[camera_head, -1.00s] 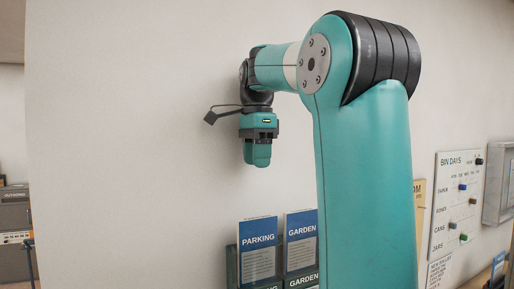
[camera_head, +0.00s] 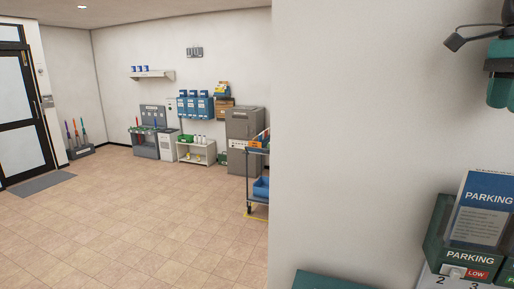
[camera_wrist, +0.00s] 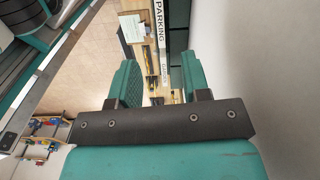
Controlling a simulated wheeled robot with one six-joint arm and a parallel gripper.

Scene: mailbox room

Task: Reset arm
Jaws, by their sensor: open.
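My gripper (camera_wrist: 160,82) is open in the wrist view, its two teal fingers apart with nothing between them. It points down beside a pale wall. Part of it also shows at the right edge of the head view (camera_head: 503,88), cut off by the frame. Below it in the wrist view is the parking leaflet holder (camera_wrist: 163,40). In the head view the green parking holder (camera_head: 455,240) with blue and white leaflets is at the lower right, well below the gripper.
A pale wall (camera_head: 345,130) stands close on the right. Open tiled floor (camera_head: 130,215) lies to the left. Farther back are a cart (camera_head: 257,180), a grey cabinet (camera_head: 243,135), a low white shelf (camera_head: 197,150) and a glazed door (camera_head: 22,110) with a mat (camera_head: 40,184).

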